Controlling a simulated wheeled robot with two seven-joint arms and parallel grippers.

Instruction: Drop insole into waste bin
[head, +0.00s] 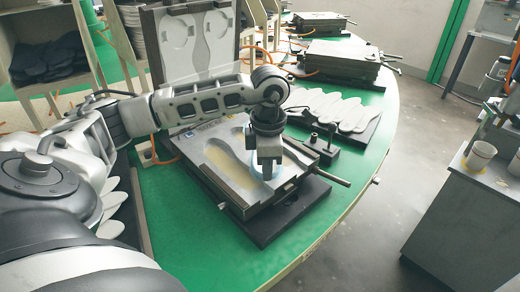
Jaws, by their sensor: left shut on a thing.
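My left gripper (266,172) points down into the open lower half of a metal mould (222,160) on the green carousel table. It is shut on a pale blue insole (255,167), of which only a small part shows around the fingers at the right end of the mould. The rest of the insole is hidden or hard to make out against the cavity. My right gripper is not in view. I cannot make out a waste bin in the head view.
The mould's raised lid (207,40) stands behind my left arm. Several pale insoles lie on a dark rack (362,130) to the right. Closed moulds (345,62) sit at the back. A grey cabinet (470,215) with a cup (480,156) stands at right, across open floor (400,180).

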